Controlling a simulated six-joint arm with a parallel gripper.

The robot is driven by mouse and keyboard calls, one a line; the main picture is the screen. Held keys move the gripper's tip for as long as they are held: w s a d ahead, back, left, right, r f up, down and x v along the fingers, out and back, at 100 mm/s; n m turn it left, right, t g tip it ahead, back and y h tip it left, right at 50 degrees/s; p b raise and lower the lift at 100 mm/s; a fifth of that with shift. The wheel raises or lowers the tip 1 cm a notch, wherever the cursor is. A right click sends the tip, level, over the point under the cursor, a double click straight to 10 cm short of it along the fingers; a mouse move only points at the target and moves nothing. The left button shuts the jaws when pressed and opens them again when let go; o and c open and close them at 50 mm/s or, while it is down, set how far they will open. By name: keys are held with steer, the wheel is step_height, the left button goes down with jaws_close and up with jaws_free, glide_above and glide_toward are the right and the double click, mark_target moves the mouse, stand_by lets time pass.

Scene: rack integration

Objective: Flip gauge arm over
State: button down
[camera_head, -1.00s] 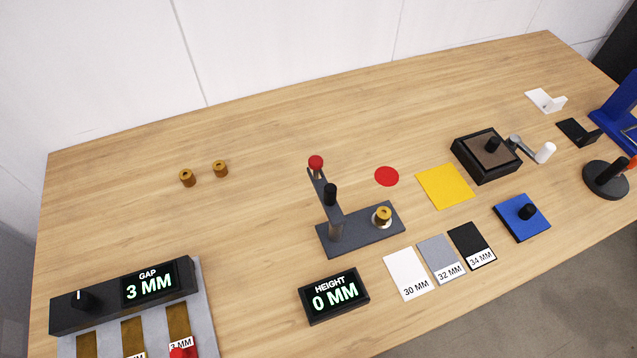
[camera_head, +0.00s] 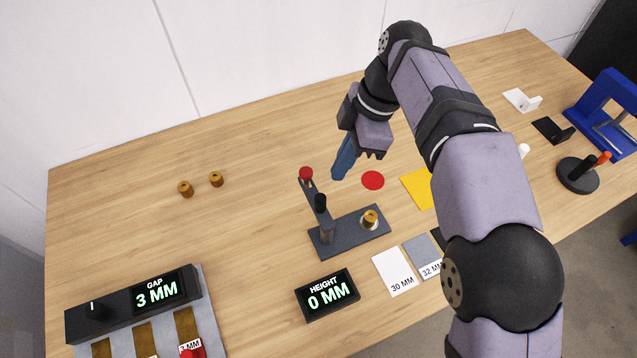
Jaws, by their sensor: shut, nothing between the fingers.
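The height gauge stands on a dark base plate (camera_head: 345,238) in the middle of the table. Its gauge arm (camera_head: 311,190) is a dark bar on a short post, tilted up and back, with a red knob (camera_head: 306,173) at its upper end and a black knob (camera_head: 320,203) nearer the post. A brass piece (camera_head: 370,217) sits on a pale round seat at the plate's right. My gripper (camera_head: 338,176) points down, just right of and apart from the red knob. Its blue fingers are shut with nothing visible in them.
A display (camera_head: 327,295) reads "HEIGHT 0 MM" in front of the gauge. A red disc (camera_head: 373,181) lies right of my gripper. Two brass pieces (camera_head: 186,189) stand on clear table at the left. My arm covers part of the right side.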

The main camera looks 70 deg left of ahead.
mark_target(320, 204)
steer(key=s+a+r+n, duration=0.15)
steer(key=s+n, duration=0.25)
steer(key=s, duration=0.4)
step_height(320, 204, down, 10)
steer(key=w+p, duration=0.1)
steer(key=p, duration=0.4)
steer(key=shift+a+r+p, duration=0.15)
steer(key=shift+a+p, duration=0.25)
